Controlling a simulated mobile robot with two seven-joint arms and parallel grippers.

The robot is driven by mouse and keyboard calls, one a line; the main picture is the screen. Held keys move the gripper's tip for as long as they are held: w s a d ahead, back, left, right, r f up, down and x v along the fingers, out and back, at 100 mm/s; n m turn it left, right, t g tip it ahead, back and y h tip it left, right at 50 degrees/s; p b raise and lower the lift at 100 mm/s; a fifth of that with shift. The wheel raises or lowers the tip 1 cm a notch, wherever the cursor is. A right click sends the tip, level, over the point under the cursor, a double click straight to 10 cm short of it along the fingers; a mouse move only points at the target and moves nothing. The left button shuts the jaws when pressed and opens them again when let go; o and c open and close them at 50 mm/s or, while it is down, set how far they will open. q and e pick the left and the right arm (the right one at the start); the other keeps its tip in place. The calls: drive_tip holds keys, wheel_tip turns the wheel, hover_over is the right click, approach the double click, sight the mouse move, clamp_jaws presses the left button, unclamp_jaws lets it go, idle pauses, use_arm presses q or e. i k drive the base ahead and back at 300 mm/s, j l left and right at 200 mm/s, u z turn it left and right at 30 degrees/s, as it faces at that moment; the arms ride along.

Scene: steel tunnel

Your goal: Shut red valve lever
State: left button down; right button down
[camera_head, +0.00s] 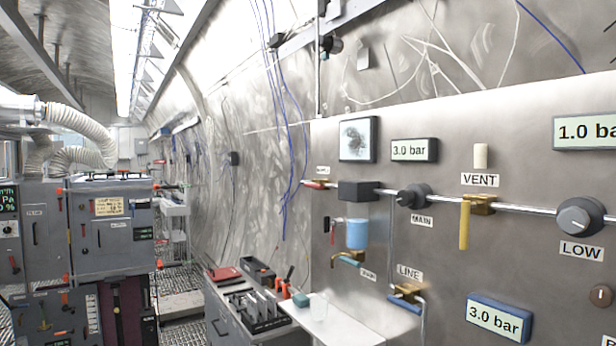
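A red valve lever (316,184) sits at the left end of the horizontal pipe on the wall panel. It lies roughly in line with the pipe, below a small label too small to read. Another small red handle (337,222) shows lower down, beside a blue bowl (358,234) under a dark block (358,191). A yellow lever (464,226) hangs down at the brass VENT valve (481,204). Neither of my grippers is in view.
The panel also carries the MAIN knob (414,196), the LOW knob (579,216) and the brass LINE valve (407,292). A whitish haze hangs near the LINE valve. A white shelf (335,328) and a grey tool cabinet (232,313) stand below. Grey equipment cabinets (112,235) stand left.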

sight(312, 186)
drive_tip(key=i+j, duration=0.25)
drive_tip(key=i+j+z, duration=0.1)
drive_tip(key=i+j, duration=0.15)
drive_tip(key=j, duration=0.15)
drive_tip(key=i+j, duration=0.2)
drive_tip(key=i+j+z, duration=0.1)
drive_tip(key=i+j, duration=0.15)
drive_tip(key=j, duration=0.2)
drive_tip(key=i+j, duration=0.2)
drive_tip(key=j, duration=0.15)
drive_tip(key=i+j+z, duration=0.1)
drive_tip(key=j, duration=0.25)
drive_tip(key=i+j, duration=0.3)
drive_tip(key=i+j+z, duration=0.1)
drive_tip(key=j, duration=0.35)
drive_tip(key=i, duration=0.1)
